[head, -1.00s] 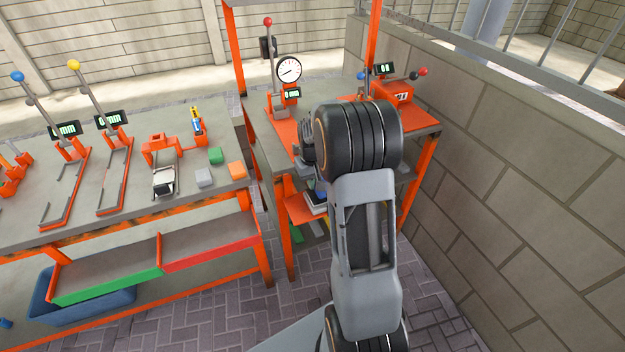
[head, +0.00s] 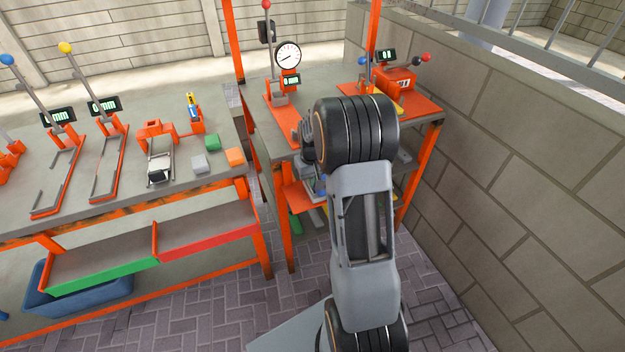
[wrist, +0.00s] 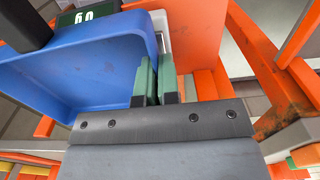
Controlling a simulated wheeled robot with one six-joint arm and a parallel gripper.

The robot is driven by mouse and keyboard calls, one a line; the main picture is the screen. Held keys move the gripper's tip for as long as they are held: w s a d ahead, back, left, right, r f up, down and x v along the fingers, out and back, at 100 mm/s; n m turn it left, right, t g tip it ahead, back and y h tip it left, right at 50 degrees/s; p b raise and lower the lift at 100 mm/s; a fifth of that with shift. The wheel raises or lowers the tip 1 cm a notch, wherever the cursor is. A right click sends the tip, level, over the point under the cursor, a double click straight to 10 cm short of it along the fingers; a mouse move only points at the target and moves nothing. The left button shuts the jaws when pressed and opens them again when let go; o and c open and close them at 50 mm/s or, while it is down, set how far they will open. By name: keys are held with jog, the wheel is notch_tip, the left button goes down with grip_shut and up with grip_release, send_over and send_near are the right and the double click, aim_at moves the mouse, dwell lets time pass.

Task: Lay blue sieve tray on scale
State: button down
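The blue sieve tray (wrist: 85,70) fills the left of the wrist view, its open side facing the camera. My gripper (wrist: 157,82) has its two green fingertips close together on either side of the tray's right wall, shut on it. A dark display with lit digits (wrist: 88,14), apparently the scale's, shows just beyond the tray's far edge. The tray hides most of what is below it, so I cannot tell whether it touches the scale. In the head view my arm hides most of the gripper; a little blue (head: 320,187) shows left of it at lower-shelf height.
The bench (head: 215,180) at left holds orange measuring devices and small grey, green and orange blocks. A dial gauge (head: 288,56) and another orange device (head: 395,80) stand on the corner table. A brick wall (head: 510,150) closes off the right. Orange frame legs stand near my arm.

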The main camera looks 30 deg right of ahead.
jog(key=shift+f+b, duration=0.5)
jog(key=shift+f, duration=0.2)
jog(key=c, duration=1.3)
grip_release()
jog(key=shift+o, duration=0.2)
notch_tip(320, 180, up, 14)
jog(key=p, duration=0.1)
jog(key=s+a+r+n+t+p, duration=0.1)
jog(key=s+a+r+p, duration=0.3)
jog(key=s+a, duration=0.3)
jog(key=s+a+r+t+p, duration=0.2)
jog(key=s+a+r+p, duration=0.2)
jog(key=s+a, duration=0.4)
jog(key=s+r, duration=0.1)
jog(key=s, duration=0.1)
jog(key=shift+s+n+t, duration=0.3)
jog(key=shift+s+n, duration=0.1)
